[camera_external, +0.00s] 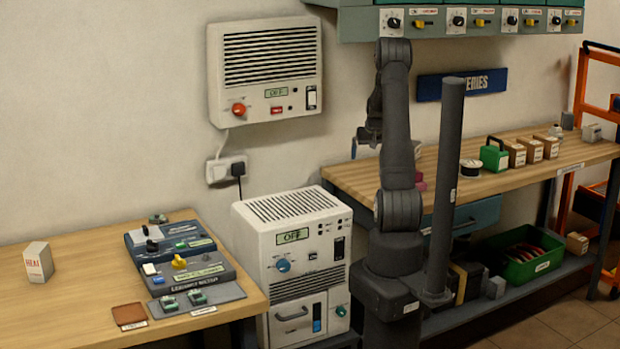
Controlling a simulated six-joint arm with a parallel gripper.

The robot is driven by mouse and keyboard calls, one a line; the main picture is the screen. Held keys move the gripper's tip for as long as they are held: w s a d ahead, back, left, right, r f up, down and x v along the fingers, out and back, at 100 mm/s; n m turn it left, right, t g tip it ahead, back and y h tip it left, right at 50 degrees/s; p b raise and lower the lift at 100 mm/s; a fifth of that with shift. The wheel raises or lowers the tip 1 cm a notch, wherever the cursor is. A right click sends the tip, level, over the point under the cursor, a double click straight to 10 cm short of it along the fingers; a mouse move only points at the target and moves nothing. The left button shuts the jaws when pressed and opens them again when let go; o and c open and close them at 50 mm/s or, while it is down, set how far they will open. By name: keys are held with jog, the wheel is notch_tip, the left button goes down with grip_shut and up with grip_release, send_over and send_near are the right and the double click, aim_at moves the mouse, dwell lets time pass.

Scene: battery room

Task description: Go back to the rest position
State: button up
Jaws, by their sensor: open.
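My arm stands upright in the middle of the view, its upper links raised above the benches. My gripper (362,148) hangs at the left side of the upper arm, in front of the wall. It is small in the picture and partly covered by the arm. It is open, and I see nothing held in it. It is clear of the bench tops and the wall heater.
A wall heater (266,70) hangs left of my arm. A white floor unit (292,225) reading OFF stands beside my base. The left bench (80,300) holds a control panel (180,256) and a box (38,262). The right bench (345,178) holds boxes; switch cabinets (352,25) hang above.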

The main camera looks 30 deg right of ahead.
jog(key=shift+n, duration=0.7)
jog(key=a, duration=0.2)
jog(key=w+a, duration=0.1)
jog(key=a, duration=0.2)
jog(key=a+f, duration=0.1)
jog(key=a, duration=0.2)
jog(key=shift+w, duration=0.4)
jog(key=s+d+r+m, duration=0.1)
jog(key=s+d, duration=0.2)
jog(key=d, duration=0.7)
jog(key=s+d+r+m, duration=0.1)
jog(key=s+d, duration=0.3)
jog(key=d, duration=0.7)
jog(key=shift+s+r+m+h, duration=0.15)
jog(key=shift+r+m+h, duration=0.25)
jog(key=shift+m, duration=0.3)
